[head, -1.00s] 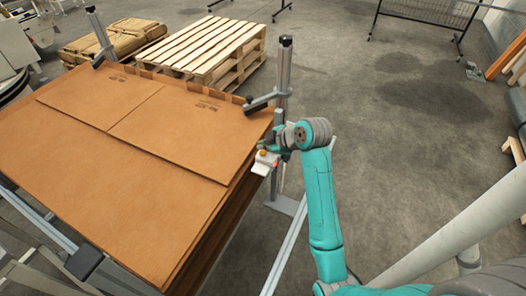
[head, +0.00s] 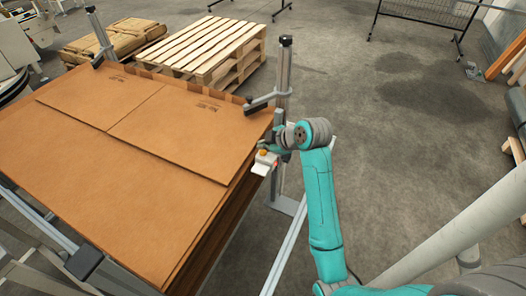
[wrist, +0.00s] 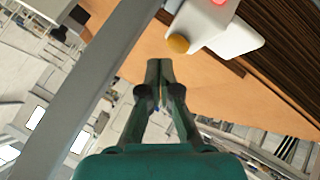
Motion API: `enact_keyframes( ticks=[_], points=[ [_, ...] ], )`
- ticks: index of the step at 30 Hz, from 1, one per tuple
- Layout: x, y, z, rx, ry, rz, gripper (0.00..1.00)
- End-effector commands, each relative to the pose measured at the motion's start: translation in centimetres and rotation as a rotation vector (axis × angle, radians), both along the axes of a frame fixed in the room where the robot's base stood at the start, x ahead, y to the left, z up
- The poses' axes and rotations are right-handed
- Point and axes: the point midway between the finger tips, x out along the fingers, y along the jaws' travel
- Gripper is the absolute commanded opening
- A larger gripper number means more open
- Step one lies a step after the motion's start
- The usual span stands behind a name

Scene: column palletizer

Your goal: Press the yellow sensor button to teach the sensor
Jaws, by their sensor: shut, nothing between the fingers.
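The sensor (wrist: 218,25) is a white housing at the top of the wrist view, with a yellow button (wrist: 178,44) and a lit red light (wrist: 219,2). In the head view the sensor (head: 261,168) sits by the near right corner of the cardboard stack, and its yellow button (head: 262,152) faces up. My gripper (wrist: 159,64) is shut and empty. Its tips show just below and left of the button in the wrist view, with a small gap in the picture. In the head view the gripper (head: 266,144) is close to the button; whether it touches cannot be told.
A stack of flat brown cardboard (head: 150,190) fills the left. A grey upright post (head: 284,70) with a clamp arm stands just behind my gripper. A wooden pallet (head: 213,45) lies behind the stack. Open concrete floor (head: 420,130) lies to the right.

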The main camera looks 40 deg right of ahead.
Motion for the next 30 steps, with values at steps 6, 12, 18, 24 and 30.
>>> enact_keyframes(
  ticks=[6, 12, 18, 24, 30],
  points=[
    [0.0, 0.0, -0.7, 0.0, 0.001, 0.001, 0.0],
    [0.0, 0.0, -0.8, 0.0, 0.0, 0.0, 0.0],
    [0.0, 0.0, -0.8, 0.0, 0.0, 0.0, 0.0],
    [0.0, 0.0, -0.9, 0.0, 0.001, 0.001, 0.0],
    [0.0, 0.0, -1.2, 0.0, 0.001, 0.001, 0.0]
  ],
)
